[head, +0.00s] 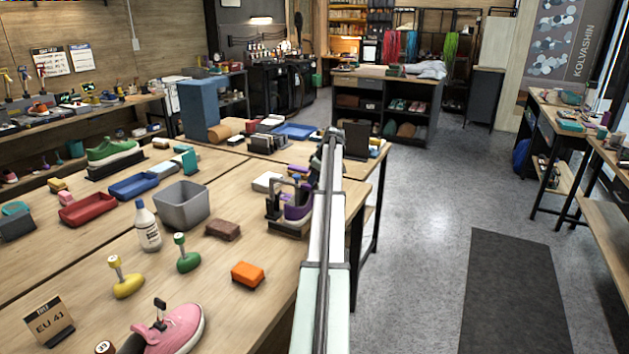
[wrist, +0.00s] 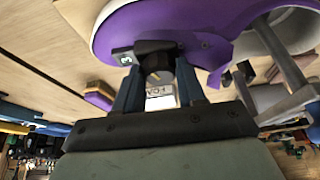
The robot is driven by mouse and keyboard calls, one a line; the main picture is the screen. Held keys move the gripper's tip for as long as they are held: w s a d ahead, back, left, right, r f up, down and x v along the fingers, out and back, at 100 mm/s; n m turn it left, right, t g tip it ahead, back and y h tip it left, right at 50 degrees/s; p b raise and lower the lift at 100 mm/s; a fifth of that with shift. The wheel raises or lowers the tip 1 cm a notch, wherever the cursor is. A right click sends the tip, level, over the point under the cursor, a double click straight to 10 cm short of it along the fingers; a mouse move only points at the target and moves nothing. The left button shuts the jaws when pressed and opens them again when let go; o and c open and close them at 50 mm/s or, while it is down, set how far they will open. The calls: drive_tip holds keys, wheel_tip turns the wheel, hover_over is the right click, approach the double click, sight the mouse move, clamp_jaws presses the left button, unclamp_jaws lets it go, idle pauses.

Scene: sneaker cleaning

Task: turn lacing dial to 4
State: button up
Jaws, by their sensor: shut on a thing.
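A purple sneaker (head: 297,207) sits in a dark stand at the right edge of the workbench, partly hidden by my arm. In the wrist view the purple sneaker (wrist: 190,22) fills the top of the picture. The dark lacing dial (wrist: 157,50) is on its side. My gripper (wrist: 158,72) is shut on the dial, with one finger on each side. A small dark tile with a white 3 (wrist: 124,57) shows beside the dial. In the head view my gripper is hidden behind my arm. The dial's markings are covered or too small to read.
A grey bin (head: 182,205), a white bottle (head: 147,226), a brown block (head: 222,230) and an orange block (head: 247,275) stand on the bench. A pink sneaker (head: 172,332) is at the near edge. Open floor lies right of the bench.

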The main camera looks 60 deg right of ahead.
drive_tip(key=m, duration=0.1)
drive_tip(key=m+h, duration=0.1)
drive_tip(key=m, duration=0.1)
drive_tip(key=shift+a+m+h, duration=0.2)
drive_tip(key=shift+m+h, duration=0.1)
drive_tip(key=shift+w+m+g+h, duration=0.1)
drive_tip(key=shift+m+g+h, duration=0.35)
drive_tip(key=shift+m, duration=1.05)
drive_tip(key=o, duration=0.8)
drive_tip(key=v, duration=1.3)
drive_tip(key=shift+r, duration=0.4)
drive_tip(key=shift+a, duration=0.1)
